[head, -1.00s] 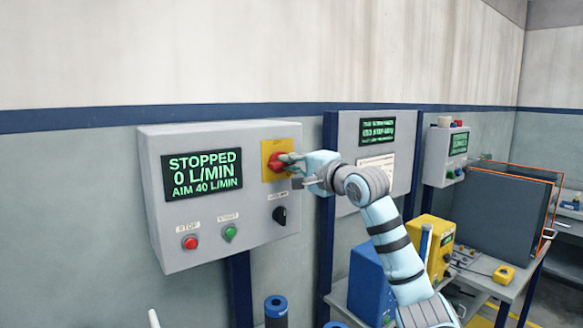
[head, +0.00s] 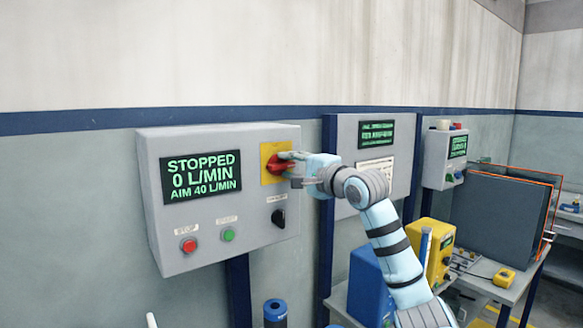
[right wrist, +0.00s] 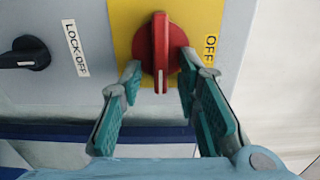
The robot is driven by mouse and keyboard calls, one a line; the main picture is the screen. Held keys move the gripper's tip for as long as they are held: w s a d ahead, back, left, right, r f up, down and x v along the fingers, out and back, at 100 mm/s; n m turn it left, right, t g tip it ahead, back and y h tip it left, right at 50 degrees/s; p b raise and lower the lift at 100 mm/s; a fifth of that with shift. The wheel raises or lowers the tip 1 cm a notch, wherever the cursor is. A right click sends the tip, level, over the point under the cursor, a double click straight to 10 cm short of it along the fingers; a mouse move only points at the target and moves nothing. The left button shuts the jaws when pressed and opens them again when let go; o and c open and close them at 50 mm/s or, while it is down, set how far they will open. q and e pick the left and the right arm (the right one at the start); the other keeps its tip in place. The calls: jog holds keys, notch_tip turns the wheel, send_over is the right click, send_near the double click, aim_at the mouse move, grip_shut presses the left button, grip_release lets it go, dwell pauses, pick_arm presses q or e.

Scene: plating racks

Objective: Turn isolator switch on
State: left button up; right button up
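The isolator switch is a red rotary knob (head: 277,165) on a yellow plate (head: 268,149) at the control box's upper right. In the right wrist view, the knob (right wrist: 161,50) has its handle bar upright in the picture, with a white mark at its lower end. An "OFF" label (right wrist: 210,48) is to its right. My right gripper (head: 290,167) is at the knob. Its fingers (right wrist: 158,82) are apart, one on each side of the handle, with gaps visible between them and the handle. My left gripper is not in view.
The grey control box (head: 215,255) has a screen (head: 201,177) reading "STOPPED 0 L/MIN", a red stop button (head: 189,245), a green start button (head: 229,234) and a black lock-off switch (head: 278,218). A second panel (head: 346,135) stands behind my right arm.

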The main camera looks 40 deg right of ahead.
jog(key=shift+r, duration=0.15)
notch_tip(320, 180, up, 10)
dwell(0.3)
